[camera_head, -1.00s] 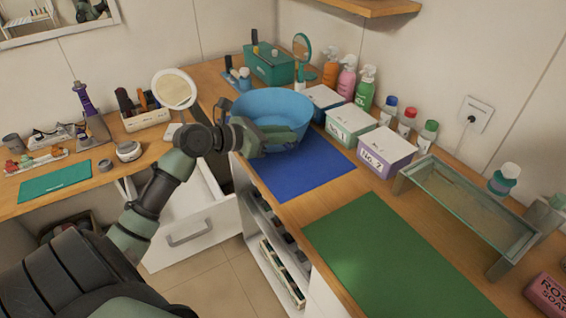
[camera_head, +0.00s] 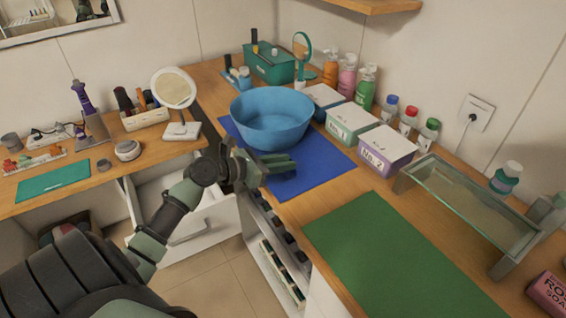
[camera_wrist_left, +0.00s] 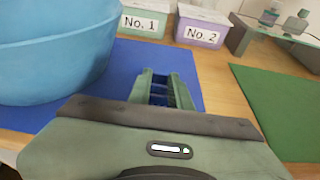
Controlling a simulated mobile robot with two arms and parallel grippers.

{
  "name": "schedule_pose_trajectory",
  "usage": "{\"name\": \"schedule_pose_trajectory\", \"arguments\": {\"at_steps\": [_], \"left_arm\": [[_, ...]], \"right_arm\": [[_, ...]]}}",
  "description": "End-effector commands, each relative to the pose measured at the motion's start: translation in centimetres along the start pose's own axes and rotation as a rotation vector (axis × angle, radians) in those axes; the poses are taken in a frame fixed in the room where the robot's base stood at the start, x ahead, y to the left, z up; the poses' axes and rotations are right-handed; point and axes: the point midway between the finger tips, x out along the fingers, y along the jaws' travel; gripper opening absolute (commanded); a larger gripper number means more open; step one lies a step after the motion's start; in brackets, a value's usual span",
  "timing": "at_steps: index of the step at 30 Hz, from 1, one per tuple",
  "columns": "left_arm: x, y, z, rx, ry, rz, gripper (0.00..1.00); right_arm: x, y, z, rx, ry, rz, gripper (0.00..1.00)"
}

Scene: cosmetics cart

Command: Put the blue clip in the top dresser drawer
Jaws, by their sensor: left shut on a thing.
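My left gripper (camera_head: 282,163) is above the near left part of the blue mat, in front of the blue bowl. It is shut on the blue clip (camera_wrist_left: 159,90), a small dark blue piece between the fingers in the left wrist view; the fingers hide most of it. The white dresser drawer (camera_head: 212,222) stands open below and left of the gripper, under the wooden top. My left arm hides part of the drawer and its handle. My right gripper is not in view.
The blue bowl (camera_head: 271,125) stands on the blue mat (camera_head: 320,172) close behind the gripper. White-lidded boxes (camera_head: 386,148) stand right of the mat. A round mirror (camera_head: 174,92) stands on the dresser top. The green mat (camera_head: 390,255) is bare.

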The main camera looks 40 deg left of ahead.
Motion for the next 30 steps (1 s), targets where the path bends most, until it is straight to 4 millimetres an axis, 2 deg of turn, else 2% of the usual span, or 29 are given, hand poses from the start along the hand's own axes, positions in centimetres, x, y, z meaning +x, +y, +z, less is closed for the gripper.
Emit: {"name": "schedule_pose_trajectory", "arguments": {"at_steps": [2, 3, 4, 5, 17, 20, 30], "left_arm": [[0.1, 0.0, -0.2, -0.002, 0.000, 0.000, 0.00], [0.1, 0.0, -0.2, -0.002, 0.000, 0.000, 0.31], [0.1, 0.0, -0.2, -0.001, 0.000, 0.000, 0.39], [0.1, 0.0, -0.2, -0.001, 0.000, 0.000, 0.41], [-0.5, 0.0, 0.0, 0.000, 0.001, 0.000, 0.41], [-1.9, 0.0, -0.2, 0.000, 0.003, 0.000, 0.41], [-9.1, 0.0, -0.1, -0.001, 0.003, 0.000, 0.41]], "right_arm": [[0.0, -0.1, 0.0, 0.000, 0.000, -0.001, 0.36], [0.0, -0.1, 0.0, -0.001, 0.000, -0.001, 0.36], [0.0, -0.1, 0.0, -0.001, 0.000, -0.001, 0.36], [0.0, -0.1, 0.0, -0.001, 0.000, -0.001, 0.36], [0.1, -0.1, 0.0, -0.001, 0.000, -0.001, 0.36], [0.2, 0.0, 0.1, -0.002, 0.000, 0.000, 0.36], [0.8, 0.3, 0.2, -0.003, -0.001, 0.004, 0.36]]}}
